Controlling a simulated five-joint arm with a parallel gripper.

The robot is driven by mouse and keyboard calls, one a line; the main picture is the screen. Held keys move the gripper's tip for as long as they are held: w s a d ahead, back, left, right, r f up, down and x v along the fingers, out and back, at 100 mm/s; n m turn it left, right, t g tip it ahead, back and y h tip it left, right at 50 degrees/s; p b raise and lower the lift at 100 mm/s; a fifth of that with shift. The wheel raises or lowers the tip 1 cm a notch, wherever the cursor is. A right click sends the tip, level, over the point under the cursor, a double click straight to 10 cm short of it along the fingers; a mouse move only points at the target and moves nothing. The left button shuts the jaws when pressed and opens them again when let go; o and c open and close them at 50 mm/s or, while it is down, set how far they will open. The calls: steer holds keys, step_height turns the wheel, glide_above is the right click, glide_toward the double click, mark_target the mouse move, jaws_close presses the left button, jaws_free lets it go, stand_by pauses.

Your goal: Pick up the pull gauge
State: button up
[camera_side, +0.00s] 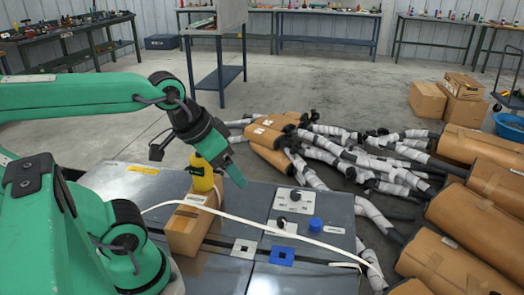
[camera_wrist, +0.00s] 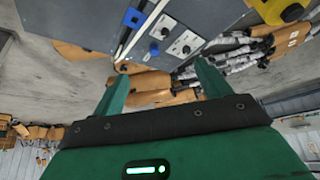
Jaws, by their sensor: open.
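The pull gauge appears to be the yellow device (camera_side: 201,172) on the grey bench, upright at the back end of a cardboard box; I cannot tell whether it stands on the box or behind it. In the wrist view a yellow body with a dark patch (camera_wrist: 291,13), likely the same device, is cut off at the top right corner, outside my fingers. My gripper (camera_side: 238,178) is above the bench, tilted down, just right of the yellow device in the side view. In the wrist view its two green fingers (camera_wrist: 160,78) are spread with nothing held between them.
The cardboard box (camera_side: 188,228) sits on the bench (camera_side: 300,272), with a white strap or cable (camera_side: 270,228) across it. A grey control plate (camera_side: 293,199), a blue knob (camera_side: 315,225) and a blue square (camera_side: 281,256) are to its right.

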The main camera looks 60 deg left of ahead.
steer(key=a+n, duration=0.2)
steer(key=n, duration=0.2)
steer(key=n+g, duration=0.5)
steer(key=n, duration=2.3)
glide_above(201, 167)
steer(key=w+a, duration=0.1)
steer(key=w, duration=0.1)
steer(key=f, duration=0.4)
steer(key=shift+s+a, duration=0.15)
steer(key=shift+s, duration=0.05)
steer(key=n, duration=0.1)
steer(key=a+n, duration=0.1)
steer(key=shift+s+a+f+n+g, duration=0.2)
steer(key=shift+a+f+n+g, duration=0.05)
steer(key=shift+f+n+g, duration=0.05)
steer(key=shift+f, duration=0.1)
steer(key=shift+s+f, duration=0.1)
steer(key=shift+f, duration=3.7)
